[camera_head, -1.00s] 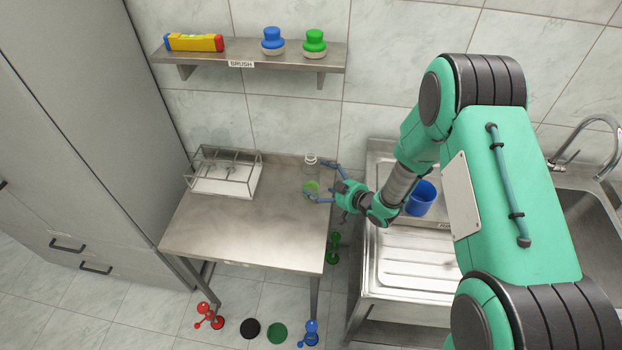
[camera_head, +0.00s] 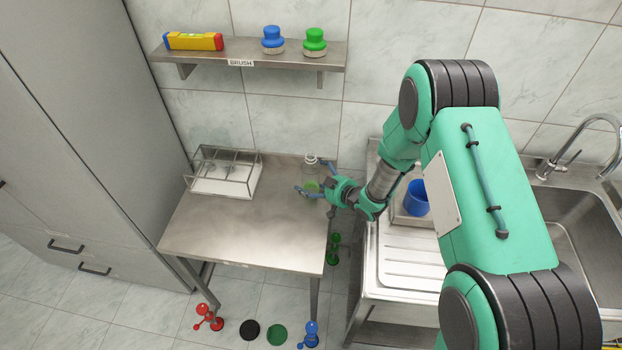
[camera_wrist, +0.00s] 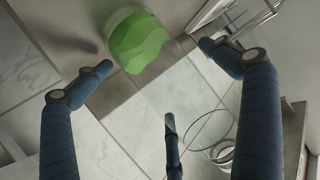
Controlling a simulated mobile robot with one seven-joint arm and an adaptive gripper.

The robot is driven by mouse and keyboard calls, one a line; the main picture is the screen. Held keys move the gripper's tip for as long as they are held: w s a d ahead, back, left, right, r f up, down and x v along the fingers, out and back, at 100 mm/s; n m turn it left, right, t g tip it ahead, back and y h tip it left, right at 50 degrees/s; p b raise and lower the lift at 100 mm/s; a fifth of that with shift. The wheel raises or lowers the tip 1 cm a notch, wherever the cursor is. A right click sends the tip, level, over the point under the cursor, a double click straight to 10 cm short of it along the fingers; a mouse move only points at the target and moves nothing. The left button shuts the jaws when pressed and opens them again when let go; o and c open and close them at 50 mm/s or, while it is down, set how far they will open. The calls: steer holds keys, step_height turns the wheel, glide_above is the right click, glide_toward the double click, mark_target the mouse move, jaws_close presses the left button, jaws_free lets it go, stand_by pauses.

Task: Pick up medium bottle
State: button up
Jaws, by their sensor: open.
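A clear bottle (camera_head: 310,171) with a pale cap and green in its lower part stands upright at the back right corner of the metal table (camera_head: 240,225). My gripper (camera_head: 312,177) comes from the right, its blue fingers spread open around the bottle. In the wrist view, the green part (camera_wrist: 138,42) shows beyond and between the two upper fingertips of my gripper (camera_wrist: 155,57). A clear round outline lies at lower right there. Whether any finger touches the bottle, I cannot tell.
A wire rack (camera_head: 225,175) stands at the table's back left. A wall shelf (camera_head: 250,54) above holds several coloured items. A blue cup (camera_head: 416,198) stands by the sink (camera_head: 575,220) at right. The table's middle and front are clear.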

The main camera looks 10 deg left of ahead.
mark_target(313, 171)
steer(key=c, duration=1.1)
steer(key=shift+r, duration=0.1)
steer(key=shift+r, duration=0.75)
steer(key=s+d+r, duration=0.1)
steer(key=s+d, duration=0.1)
steer(key=s, duration=0.3)
steer(key=s+d+r+p, duration=0.1)
steer(key=s+d, duration=0.1)
steer(key=s, duration=0.3)
steer(key=s+d+r+p, duration=0.1)
steer(key=s+d, duration=0.1)
steer(key=s, duration=0.2)
steer(key=shift+s+d+r, duration=0.15)
steer(key=shift+s, duration=0.25)
steer(key=shift+r, duration=0.1)
